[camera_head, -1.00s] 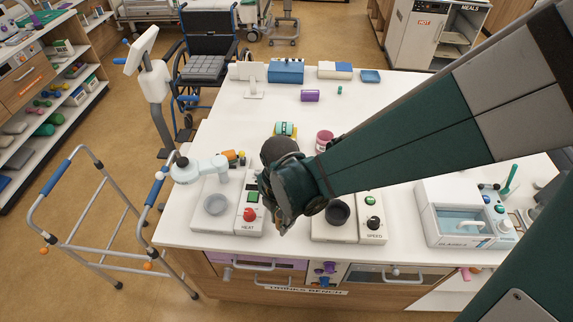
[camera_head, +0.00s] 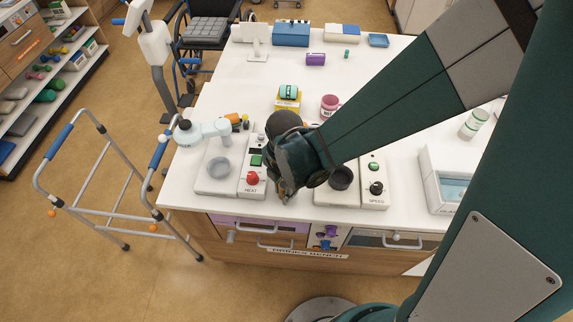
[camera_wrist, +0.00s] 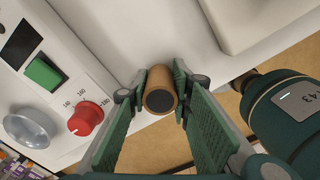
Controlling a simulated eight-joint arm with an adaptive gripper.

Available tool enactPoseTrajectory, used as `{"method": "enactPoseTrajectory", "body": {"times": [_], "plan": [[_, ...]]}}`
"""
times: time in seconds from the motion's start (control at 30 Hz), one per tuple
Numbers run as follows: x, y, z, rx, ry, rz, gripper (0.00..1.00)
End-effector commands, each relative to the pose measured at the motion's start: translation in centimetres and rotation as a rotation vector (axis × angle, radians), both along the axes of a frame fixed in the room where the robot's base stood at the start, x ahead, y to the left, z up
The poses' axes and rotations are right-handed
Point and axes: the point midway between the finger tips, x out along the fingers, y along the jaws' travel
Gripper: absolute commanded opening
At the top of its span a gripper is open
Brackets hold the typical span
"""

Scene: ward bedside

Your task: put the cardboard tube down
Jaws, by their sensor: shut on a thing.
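The brown cardboard tube (camera_wrist: 160,100) shows in the wrist view, with a dark round end facing the camera. My gripper (camera_wrist: 160,78) is shut on it, a green finger pressed against each side. The tube is over or on the white bench top (camera_wrist: 108,30), close to its front edge; I cannot tell whether it touches the surface. In the head view my gripper (camera_head: 283,194) is between the heater and the stirrer base, and its body hides the tube.
The heater (camera_head: 252,180) with a red knob is left of my gripper, and the speed unit (camera_head: 374,180) is right. A yellow block with a teal-banded roll (camera_head: 289,94) and a pink jar (camera_head: 329,106) stand behind. A walker (camera_head: 100,190) stands left.

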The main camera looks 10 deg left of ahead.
Motion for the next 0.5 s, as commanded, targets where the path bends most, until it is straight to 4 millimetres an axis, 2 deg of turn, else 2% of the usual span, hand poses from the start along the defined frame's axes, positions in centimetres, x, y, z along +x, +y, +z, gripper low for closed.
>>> {"method": "enactPoseTrajectory", "body": {"times": [0.17, 0.2, 0.3, 0.5], "plan": [[0.00, 0.00, -0.44, 0.000, 0.000, 0.000, 0.14], [0.00, 0.00, -0.34, 0.000, 0.000, 0.000, 0.27], [0.00, 0.00, -0.30, 0.000, 0.000, 0.000, 0.37], [0.01, 0.01, -0.30, 0.000, 0.000, 0.000, 0.37]]}}
